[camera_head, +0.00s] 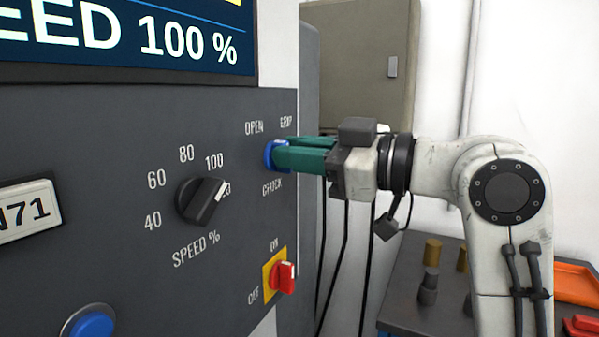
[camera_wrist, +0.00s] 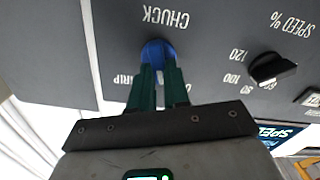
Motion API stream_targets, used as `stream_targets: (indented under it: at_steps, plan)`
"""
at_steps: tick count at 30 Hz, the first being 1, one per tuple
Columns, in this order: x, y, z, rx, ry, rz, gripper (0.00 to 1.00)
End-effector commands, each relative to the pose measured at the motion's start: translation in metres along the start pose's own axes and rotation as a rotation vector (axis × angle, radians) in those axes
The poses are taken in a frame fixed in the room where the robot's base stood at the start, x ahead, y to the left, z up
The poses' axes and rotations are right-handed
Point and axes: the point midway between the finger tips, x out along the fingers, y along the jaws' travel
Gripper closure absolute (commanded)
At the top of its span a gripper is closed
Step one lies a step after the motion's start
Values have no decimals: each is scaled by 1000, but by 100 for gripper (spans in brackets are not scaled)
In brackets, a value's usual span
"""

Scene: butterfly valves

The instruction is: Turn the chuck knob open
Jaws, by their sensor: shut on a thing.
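The chuck knob is blue and sits on the grey panel, between the OPEN and GRIP labels above and the CHUCK label below; its left edge shows in the head view (camera_head: 269,154). In the wrist view the knob (camera_wrist: 157,51) shows between my fingertips. My gripper (camera_head: 281,156) has green fingers and reaches the knob from the right, shut on it. The same fingers show in the wrist view (camera_wrist: 159,72). The fingers hide much of the knob, and I cannot tell which label it points to.
A black speed knob (camera_head: 202,201) is left of the chuck knob. A red switch on a yellow plate (camera_head: 283,277) and a blue button (camera_head: 90,325) are lower on the panel. A screen (camera_head: 130,35) is above. A bench (camera_head: 400,305) with small cylinders stands right.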

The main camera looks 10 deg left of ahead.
Motion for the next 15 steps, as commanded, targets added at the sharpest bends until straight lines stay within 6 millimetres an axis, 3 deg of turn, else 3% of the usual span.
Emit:
stream_targets:
  at_steps: [15]
  plan:
    - [0,-2,1,-176,-1,0,100]
